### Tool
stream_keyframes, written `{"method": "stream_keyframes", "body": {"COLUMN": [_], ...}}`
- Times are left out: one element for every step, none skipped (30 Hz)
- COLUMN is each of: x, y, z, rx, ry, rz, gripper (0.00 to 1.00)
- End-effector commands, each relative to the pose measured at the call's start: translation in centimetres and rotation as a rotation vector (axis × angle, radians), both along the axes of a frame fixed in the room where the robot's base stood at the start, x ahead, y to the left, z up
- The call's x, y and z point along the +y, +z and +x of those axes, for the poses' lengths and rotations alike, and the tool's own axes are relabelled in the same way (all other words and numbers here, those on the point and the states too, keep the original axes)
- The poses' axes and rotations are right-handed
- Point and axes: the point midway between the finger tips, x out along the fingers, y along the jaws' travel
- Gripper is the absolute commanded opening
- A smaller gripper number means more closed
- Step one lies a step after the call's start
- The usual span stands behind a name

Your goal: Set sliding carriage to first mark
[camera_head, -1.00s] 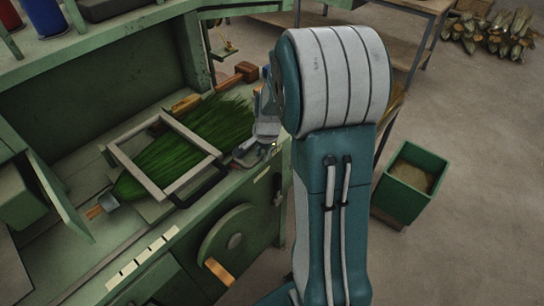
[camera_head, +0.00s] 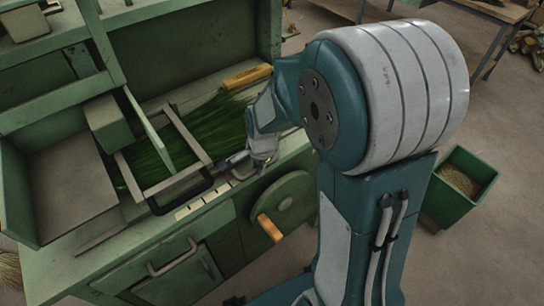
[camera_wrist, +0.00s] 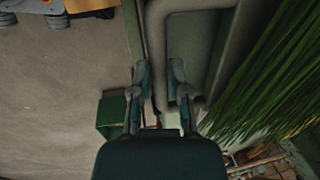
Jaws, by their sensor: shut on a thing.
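The sliding carriage (camera_head: 207,157) is a pale rectangular frame lying across the green broom bristles (camera_head: 217,117) on the green bench. A dark looped handle (camera_head: 182,199) is on its front side. My gripper (camera_head: 232,168) is at the right end of this handle and shut on it. In the wrist view, my gripper (camera_wrist: 160,78) has a finger on each side of a grey bar of the handle (camera_wrist: 158,45). Several pale marks (camera_head: 190,209) line the bench's front edge, in front of the handle. The carriage's left part is partly hidden by a green panel.
A round wheel (camera_head: 292,200) with a wooden crank (camera_head: 270,228) sits on the bench front, below my gripper. The upright green panel (camera_head: 150,135) stands close at the carriage's left. A green bin (camera_head: 458,190) stands on the floor at right.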

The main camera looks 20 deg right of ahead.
Motion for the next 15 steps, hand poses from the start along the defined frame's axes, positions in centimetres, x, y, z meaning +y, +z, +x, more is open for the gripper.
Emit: {"method": "stream_keyframes", "body": {"x": [0.14, 0.27, 0.33, 0.35, 0.35, 0.37, 0.40, 0.43, 0.50, 0.56, 0.62, 0.71, 0.77, 0.83, 0.84], "y": [0.10, 0.10, 0.11, 0.12, 0.13, 0.14, 0.14, 0.15, 0.15, 0.15, 0.15, 0.14, 0.14, 0.13, 0.12], "z": [0.20, 0.17, 0.16, 0.14, 0.13, 0.11, 0.10, 0.09, 0.09, 0.07, 0.06, 0.05, 0.05, 0.04, 0.04], "rx": [-0.009, -0.010, -0.011, -0.011, -0.012, -0.012, -0.012, -0.012, -0.012, -0.012, -0.012, -0.012, -0.011, -0.011, -0.012], "ry": [0.000, 0.000, -0.001, -0.001, -0.002, -0.002, -0.003, -0.003, -0.003, -0.003, -0.002, -0.002, -0.001, -0.001, -0.002], "rz": [0.000, 0.001, 0.001, 0.002, 0.003, 0.005, 0.005, 0.005, 0.004, 0.004, 0.002, 0.001, 0.001, 0.000, -0.001], "gripper": [0.00, 0.00, 0.00, 0.00, 0.00, 0.00, 0.00, 0.00, 0.00, 0.00, 0.00, 0.00, 0.00, 0.00, 0.00]}}
